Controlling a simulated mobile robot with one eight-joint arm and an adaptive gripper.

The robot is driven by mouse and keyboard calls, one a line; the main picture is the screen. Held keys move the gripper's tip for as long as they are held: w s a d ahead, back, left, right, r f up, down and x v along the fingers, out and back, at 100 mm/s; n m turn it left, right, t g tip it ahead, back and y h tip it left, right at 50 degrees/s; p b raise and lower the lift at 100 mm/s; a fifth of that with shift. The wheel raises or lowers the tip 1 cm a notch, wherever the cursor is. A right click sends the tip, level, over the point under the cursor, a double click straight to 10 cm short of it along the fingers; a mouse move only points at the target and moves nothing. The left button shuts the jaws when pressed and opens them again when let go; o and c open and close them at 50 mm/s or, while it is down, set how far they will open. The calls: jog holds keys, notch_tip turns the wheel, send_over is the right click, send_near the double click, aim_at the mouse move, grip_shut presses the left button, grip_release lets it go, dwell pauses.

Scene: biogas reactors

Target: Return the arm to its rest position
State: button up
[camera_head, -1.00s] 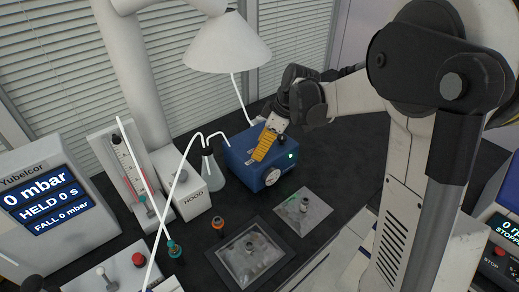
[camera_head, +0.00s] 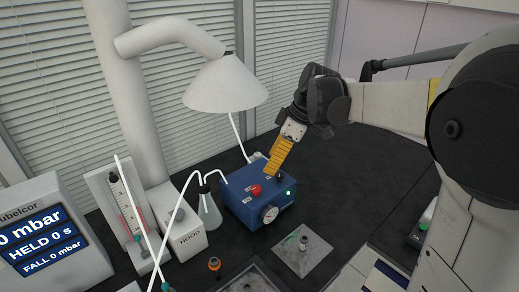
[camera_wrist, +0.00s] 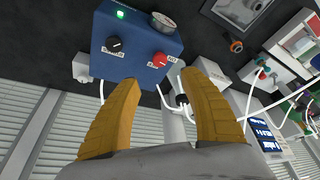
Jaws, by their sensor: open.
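My gripper (camera_head: 280,156) is in the air over the blue box (camera_head: 245,207), with its yellow fingers pointing down. In the wrist view my gripper (camera_wrist: 158,95) is open and empty, its two yellow fingers spread apart. The blue box (camera_wrist: 138,45) shows beyond the fingertips with a black knob, a red knob, a gauge and a green light. The fingers look clear of the knobs, though the exact gap cannot be told. My arm reaches in from the right side of the head view.
A white hood (camera_head: 226,84) hangs left of my gripper. A flask (camera_head: 209,210) with tubing stands left of the blue box. A display panel (camera_head: 45,240) reads 0 mbar. The dark bench right of the box is clear.

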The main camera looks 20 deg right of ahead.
jog(key=s+a+f+m+t+h, duration=0.1)
jog(key=s+m, duration=0.4)
jog(key=s, duration=0.5)
jog(key=s+a+f+m+t+h, duration=0.1)
jog(key=s+a+m+t+h, duration=0.2)
jog(key=s+m, duration=0.3)
jog(key=s, duration=0.4)
jog(key=shift+s+m+t, duration=0.3)
jog(key=shift+t, duration=0.1)
